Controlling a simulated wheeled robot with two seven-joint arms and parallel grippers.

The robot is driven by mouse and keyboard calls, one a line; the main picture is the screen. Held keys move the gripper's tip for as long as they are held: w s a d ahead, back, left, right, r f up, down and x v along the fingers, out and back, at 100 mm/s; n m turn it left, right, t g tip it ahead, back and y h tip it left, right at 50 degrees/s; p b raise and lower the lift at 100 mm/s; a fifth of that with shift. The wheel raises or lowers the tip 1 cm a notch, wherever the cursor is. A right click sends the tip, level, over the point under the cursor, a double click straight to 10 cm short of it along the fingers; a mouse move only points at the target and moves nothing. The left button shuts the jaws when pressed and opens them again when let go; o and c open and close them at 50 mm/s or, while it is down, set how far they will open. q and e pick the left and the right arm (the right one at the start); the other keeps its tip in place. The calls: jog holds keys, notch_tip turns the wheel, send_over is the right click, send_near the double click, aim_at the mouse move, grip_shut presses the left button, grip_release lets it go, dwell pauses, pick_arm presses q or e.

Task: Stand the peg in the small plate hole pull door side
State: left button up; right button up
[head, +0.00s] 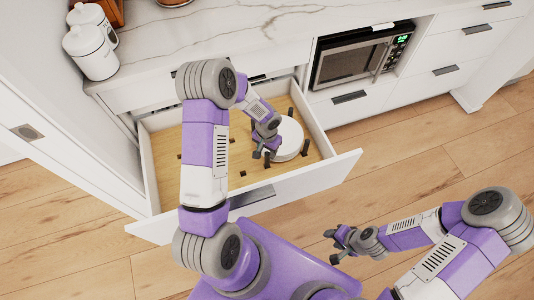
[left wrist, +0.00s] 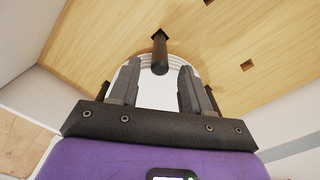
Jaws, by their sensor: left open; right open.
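The pulled-out drawer (head: 165,205) has a wooden peg board (head: 205,165) with dark square holes. A stack of white plates (head: 289,138) sits on the board's right half, with several dark pegs around it. My left gripper (head: 266,153) is over the drawer at the plates' left edge. In the left wrist view, a dark peg (left wrist: 160,56) stands upright beside the plates (left wrist: 152,92), its foot at a hole. My left gripper (left wrist: 160,70) is open, its fingers apart on either side of the peg's line. My right gripper (head: 333,245) is open and empty, outside the drawer.
Empty holes show in the board (left wrist: 247,65). The drawer's front panel (head: 320,175) and side walls bound the space. A marble counter (head: 230,45) with white canisters (head: 90,52) lies behind; a microwave (head: 355,60) is at right. Open wood floor (head: 430,150) lies right of the drawer.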

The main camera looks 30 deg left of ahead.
pick_arm(q)
notch_tip(320, 180, up, 5)
jog(key=shift+r+p, duration=0.15)
jog(key=shift+p, duration=0.5)
